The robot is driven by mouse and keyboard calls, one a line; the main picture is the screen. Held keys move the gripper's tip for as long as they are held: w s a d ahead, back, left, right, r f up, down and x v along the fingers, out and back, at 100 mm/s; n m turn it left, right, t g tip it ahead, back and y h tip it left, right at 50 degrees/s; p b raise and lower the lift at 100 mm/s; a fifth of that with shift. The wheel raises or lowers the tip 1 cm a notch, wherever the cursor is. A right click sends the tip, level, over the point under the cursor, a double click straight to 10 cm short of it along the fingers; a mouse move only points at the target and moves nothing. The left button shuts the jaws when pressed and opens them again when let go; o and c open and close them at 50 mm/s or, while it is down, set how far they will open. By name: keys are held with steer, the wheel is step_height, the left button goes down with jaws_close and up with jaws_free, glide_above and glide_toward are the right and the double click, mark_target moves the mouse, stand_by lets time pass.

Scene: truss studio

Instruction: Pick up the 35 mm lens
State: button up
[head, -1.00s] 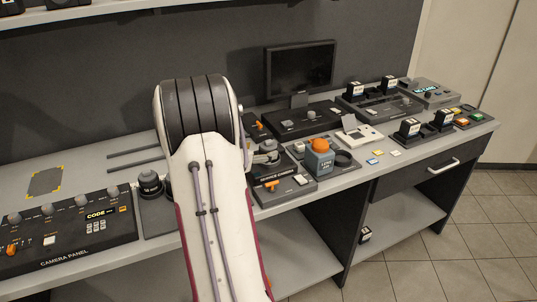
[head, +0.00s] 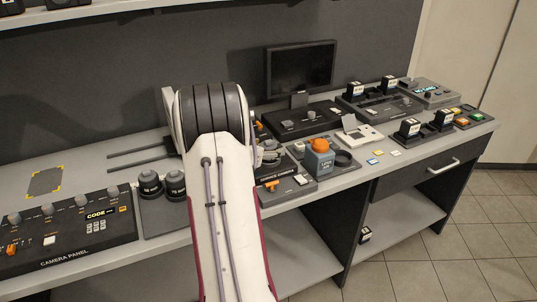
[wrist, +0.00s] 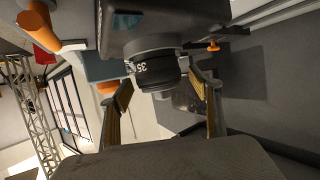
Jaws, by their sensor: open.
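The 35 mm lens (wrist: 155,69) is a dark ringed cylinder marked "35" in white in the wrist view. It sits against a dark camera body (wrist: 165,22), apparently mounted on it. My gripper (wrist: 161,82) is open, with one finger to each side of the lens's front end in the picture. No finger contact is visible, and I cannot tell how far the tips reach along the lens. In the head view my arm hides most of the gripper and the lens; the service camera base (head: 285,184) shows beside the arm.
Two dark lenses (head: 150,183) (head: 175,184) stand on a tray left of my arm. A camera panel (head: 70,228) lies further left. A blue box with an orange knob (head: 319,160) stands close right of the service camera. A monitor (head: 300,70) stands behind.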

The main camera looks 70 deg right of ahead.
steer(key=shift+s+d+f, duration=0.15)
steer(key=shift+d+f, duration=0.1)
steer(key=shift+d, duration=0.35)
steer(key=shift+r, duration=0.1)
steer(key=c, duration=1.7)
